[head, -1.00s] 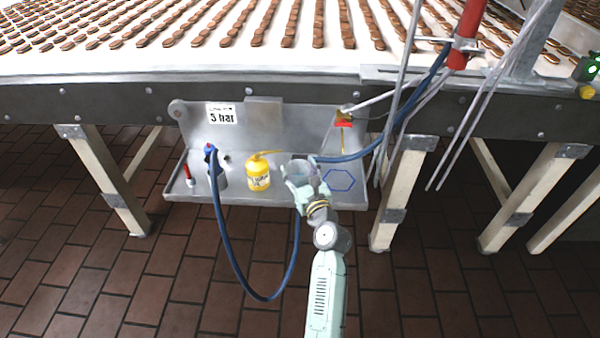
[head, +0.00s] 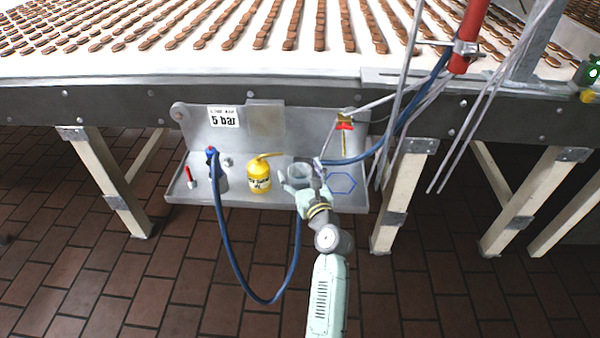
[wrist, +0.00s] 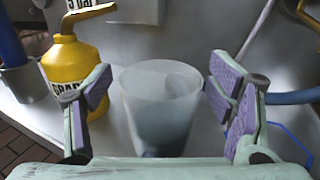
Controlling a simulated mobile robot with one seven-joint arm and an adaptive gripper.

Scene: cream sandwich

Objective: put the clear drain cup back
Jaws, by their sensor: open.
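The clear drain cup (wrist: 160,112) looks translucent and grey, open at the top. It appears upright on the metal shelf (head: 228,198), left of a blue hexagon outline (head: 341,183). In the head view the cup (head: 300,170) is partly behind my gripper (head: 302,180). In the wrist view my gripper (wrist: 160,88) is open, one purple-padded finger on each side of the cup. A gap shows between the cup and each pad. The cup's lower end is hidden by the gripper body.
A yellow oil can (head: 259,178) stands close left of the cup. Further left are a dark holder with a blue hose (head: 222,235) and a red-handled item (head: 190,178). The hexagon's area looks clear.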

